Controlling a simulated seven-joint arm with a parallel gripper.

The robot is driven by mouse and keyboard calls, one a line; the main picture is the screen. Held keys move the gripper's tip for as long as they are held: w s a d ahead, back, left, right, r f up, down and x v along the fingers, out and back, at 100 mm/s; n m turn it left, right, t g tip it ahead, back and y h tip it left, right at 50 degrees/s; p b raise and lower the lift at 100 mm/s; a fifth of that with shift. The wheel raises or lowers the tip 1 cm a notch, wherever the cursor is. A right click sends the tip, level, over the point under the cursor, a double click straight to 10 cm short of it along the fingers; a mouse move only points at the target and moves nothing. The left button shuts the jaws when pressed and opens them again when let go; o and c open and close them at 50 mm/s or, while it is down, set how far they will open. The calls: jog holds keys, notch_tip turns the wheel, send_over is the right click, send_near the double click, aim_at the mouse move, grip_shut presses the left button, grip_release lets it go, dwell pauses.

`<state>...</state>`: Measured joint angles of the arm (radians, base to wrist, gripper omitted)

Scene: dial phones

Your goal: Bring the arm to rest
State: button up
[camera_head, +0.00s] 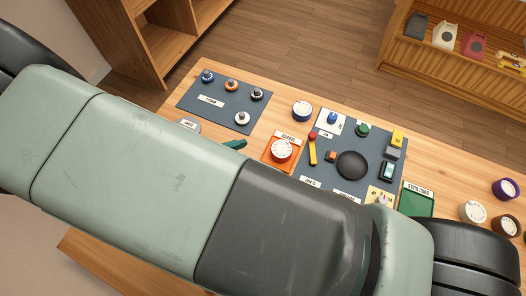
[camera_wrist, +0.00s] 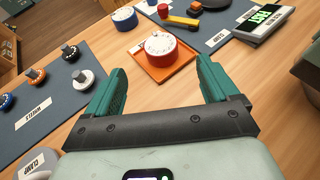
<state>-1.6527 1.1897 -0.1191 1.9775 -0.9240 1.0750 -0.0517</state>
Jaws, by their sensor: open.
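My gripper (camera_wrist: 158,88) is open in the wrist view, its two teal fingers wide apart with nothing between them. Past the fingertips, a red dial with a white top (camera_wrist: 160,45) sits on an orange tray (camera_wrist: 146,68). In the head view my pale green and dark grey arm crosses the picture and hides much of the table's near side. Only a bit of a teal finger (camera_head: 235,144) shows there beyond the arm, left of the orange tray (camera_head: 270,158).
A blue-grey mat (camera_head: 184,97) with several knobs lies at the left. Another mat (camera_head: 377,135) with small parts and a black round dish (camera_head: 352,165) lies at the right. A green tray (camera_head: 417,207) and loose dials stand farther right. Shelves with phones (camera_head: 445,36) stand behind.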

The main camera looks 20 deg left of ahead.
aim_at(284, 147)
jog(key=shift+v, duration=0.95)
jog(key=shift+w+d, duration=0.1)
jog(key=x, duration=1.2)
jog(key=shift+r, duration=1.7)
jog(key=shift+f, duration=0.15)
